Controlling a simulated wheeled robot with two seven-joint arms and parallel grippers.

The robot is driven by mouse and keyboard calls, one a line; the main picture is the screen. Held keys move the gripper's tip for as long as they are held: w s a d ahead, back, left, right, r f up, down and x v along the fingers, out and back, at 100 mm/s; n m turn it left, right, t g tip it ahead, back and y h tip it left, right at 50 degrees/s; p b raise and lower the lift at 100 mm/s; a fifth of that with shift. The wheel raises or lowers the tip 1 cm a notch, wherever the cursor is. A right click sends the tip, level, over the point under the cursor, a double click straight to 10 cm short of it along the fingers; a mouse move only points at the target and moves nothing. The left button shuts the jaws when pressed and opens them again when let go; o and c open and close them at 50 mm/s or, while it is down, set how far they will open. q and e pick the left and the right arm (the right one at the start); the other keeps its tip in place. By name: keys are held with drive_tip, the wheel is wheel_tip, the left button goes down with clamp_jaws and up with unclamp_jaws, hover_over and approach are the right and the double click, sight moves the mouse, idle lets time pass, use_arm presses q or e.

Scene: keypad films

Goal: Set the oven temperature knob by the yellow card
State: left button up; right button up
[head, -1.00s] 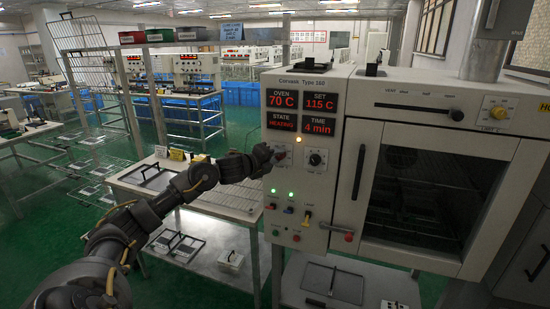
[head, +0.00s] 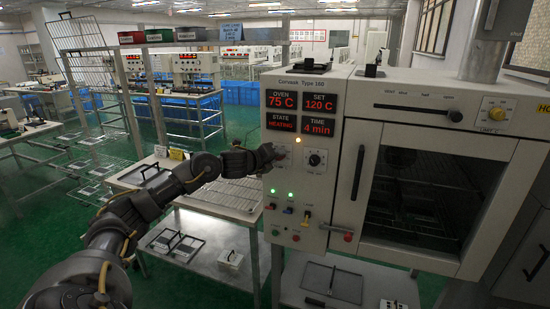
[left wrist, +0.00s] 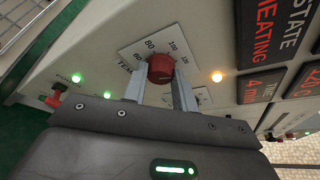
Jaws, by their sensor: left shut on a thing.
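The red temperature knob (left wrist: 161,68) sits on a white scale plate (left wrist: 140,52) on the oven's front panel, as the left wrist view shows. My left gripper (left wrist: 160,84) has a finger on each side of the knob and is shut on it. In the head view my left gripper (head: 272,155) hides most of the knob. The SET display (head: 319,102) reads 120 C and the OVEN display (head: 281,99) reads 75 C. A small yellow card (head: 177,154) stands at the back of the side table; its text is too small to read. My right gripper is not in view.
The timer knob (head: 315,158) is just right of my gripper. The oven door handle (head: 358,173) stands further right. The side table (head: 240,213) holds a wire rack below my arm.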

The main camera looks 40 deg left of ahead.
use_arm(q)
drive_tip(key=o, duration=1)
drive_tip(key=shift+c, duration=0.2)
drive_tip(key=b+v, duration=0.4)
drive_tip(key=v, duration=0.6)
drive_tip(key=shift+s, duration=0.4)
